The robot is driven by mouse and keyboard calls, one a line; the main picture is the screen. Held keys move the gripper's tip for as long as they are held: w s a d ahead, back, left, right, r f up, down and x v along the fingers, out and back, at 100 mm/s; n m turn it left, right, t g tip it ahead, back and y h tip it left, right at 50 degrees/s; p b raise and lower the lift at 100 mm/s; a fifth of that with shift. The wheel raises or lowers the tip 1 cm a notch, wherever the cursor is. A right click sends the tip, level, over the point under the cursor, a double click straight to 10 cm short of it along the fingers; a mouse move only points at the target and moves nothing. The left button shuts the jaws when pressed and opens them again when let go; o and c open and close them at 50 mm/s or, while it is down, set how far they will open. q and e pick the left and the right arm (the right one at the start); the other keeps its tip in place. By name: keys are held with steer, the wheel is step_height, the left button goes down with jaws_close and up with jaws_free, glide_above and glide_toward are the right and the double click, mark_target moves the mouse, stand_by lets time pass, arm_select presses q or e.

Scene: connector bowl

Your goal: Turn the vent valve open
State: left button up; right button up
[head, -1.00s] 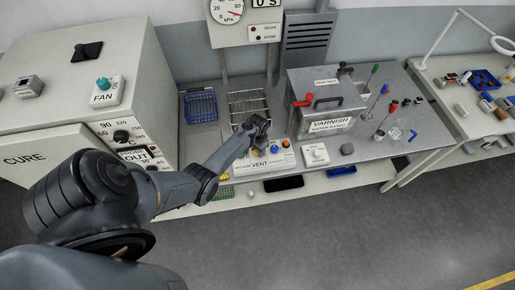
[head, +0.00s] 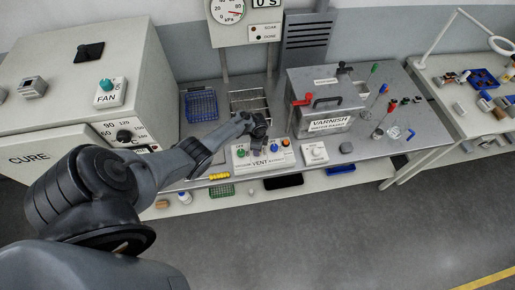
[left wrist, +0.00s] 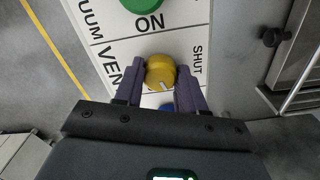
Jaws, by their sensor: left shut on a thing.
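The vent valve is a yellow round knob (left wrist: 160,70) with a white pointer mark, on a white panel (left wrist: 190,14) lettered VENT and SHUT. In the left wrist view the pointer mark faces the lower edge of the picture, slightly right, away from the word SHUT. My left gripper (left wrist: 160,86) is shut on the knob, one dark finger on each side. In the head view my left gripper (head: 258,143) is over the middle of the panel (head: 283,158) and hides the knob. My right gripper is not in view.
A green ON button (left wrist: 142,3) and a blue knob (left wrist: 166,106) flank the yellow knob. A wire rack (head: 248,101) and a varnish tank (head: 326,113) stand behind the panel. A blue basket (head: 201,105) is at the left. The floor in front is clear.

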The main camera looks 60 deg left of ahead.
arm_select(q)
steer(key=shift+m+b, duration=0.3)
steer(key=shift+m, duration=1.4)
steer(key=o, duration=1.1)
steer(key=shift+c, duration=0.2)
step_height(320, 180, up, 11)
steer(key=p, duration=0.3)
steer(key=shift+p, duration=0.35)
